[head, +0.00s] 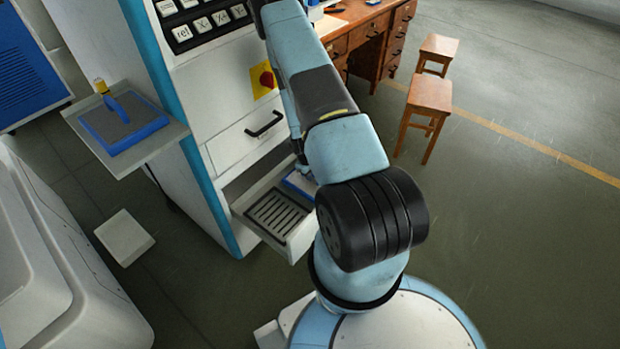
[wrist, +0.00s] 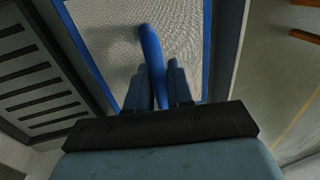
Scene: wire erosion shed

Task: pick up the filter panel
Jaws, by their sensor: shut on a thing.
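The filter panel (wrist: 188,38) fills the top middle of the wrist view. It has a grey mesh face, a blue frame and a curved blue handle (wrist: 150,45). My gripper (wrist: 158,80) is shut on this handle. In the head view, a blue corner of this panel (head: 298,183) shows in the open lower drawer (head: 238,207). My arm hides the rest of it and my gripper there. A similar blue-framed panel (head: 105,128) with a blue handle lies on a side shelf (head: 160,142) at the left.
A slotted grate (head: 277,213) lies in the drawer, left of the held panel; it also shows in the wrist view (wrist: 35,80). A closed drawer with a black handle (head: 264,124) is above. A wooden desk (head: 365,30) and stools (head: 430,95) stand behind. The floor at right is clear.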

